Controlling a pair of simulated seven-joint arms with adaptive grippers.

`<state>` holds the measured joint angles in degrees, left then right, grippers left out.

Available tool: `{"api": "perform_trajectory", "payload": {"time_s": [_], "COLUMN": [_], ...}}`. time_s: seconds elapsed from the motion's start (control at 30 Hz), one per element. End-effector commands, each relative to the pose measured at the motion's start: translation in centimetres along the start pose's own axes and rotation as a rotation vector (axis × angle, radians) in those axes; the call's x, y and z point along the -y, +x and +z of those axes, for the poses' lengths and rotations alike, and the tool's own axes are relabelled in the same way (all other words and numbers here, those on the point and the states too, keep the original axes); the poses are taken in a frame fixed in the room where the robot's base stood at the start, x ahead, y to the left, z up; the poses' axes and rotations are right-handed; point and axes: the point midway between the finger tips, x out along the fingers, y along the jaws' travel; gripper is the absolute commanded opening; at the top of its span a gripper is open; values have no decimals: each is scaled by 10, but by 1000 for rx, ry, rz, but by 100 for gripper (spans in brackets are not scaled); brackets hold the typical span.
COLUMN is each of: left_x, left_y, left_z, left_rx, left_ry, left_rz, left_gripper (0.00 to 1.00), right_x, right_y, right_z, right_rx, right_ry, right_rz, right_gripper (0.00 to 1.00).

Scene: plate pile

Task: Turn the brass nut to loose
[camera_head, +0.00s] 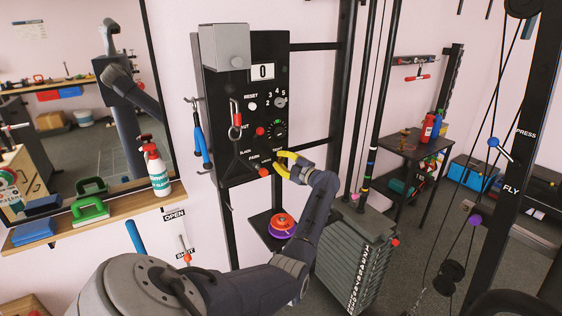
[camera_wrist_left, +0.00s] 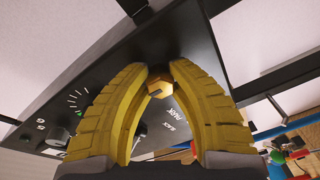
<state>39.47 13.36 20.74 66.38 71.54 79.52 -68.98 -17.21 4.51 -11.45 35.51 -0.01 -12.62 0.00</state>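The brass nut (camera_wrist_left: 160,88) sits on the black panel (camera_head: 223,110) and shows in the left wrist view between my yellow fingertips. The fingers appear to touch it on both sides. My left gripper (camera_head: 284,165) is at the panel's lower right in the head view, where its fingers hide the nut; it fills the left wrist view (camera_wrist_left: 160,75). Lettering by the nut reads PARK and what looks like SLACK; I cannot make out a label reading loose. My right gripper is not in view.
A round dial (camera_head: 276,130) and an orange-red knob (camera_head: 263,172) are close to the gripper on the panel. A small shelf below holds a red and purple disc (camera_head: 282,225). A weight stack (camera_head: 357,262) stands to the right. A wooden shelf (camera_head: 110,216) with a spray bottle is left.

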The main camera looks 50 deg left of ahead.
Motion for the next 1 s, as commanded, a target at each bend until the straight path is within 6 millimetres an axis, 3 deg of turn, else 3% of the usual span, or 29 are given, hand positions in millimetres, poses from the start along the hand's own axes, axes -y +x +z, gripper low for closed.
{"api": "perform_trajectory", "payload": {"time_s": [0.13,0.53,1.0], "left_x": [0,0,0], "left_y": [0,0,-1], "left_z": [0,0,0], "left_rx": [0,5,35], "left_ry": [0,-58,-443], "left_rz": [0,-11,-69], "left_gripper": [0,0,0], "right_x": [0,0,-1], "right_y": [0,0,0], "right_z": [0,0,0], "right_rx": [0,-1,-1], "right_ry": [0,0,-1], "right_rz": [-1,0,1], "right_gripper": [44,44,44]}}
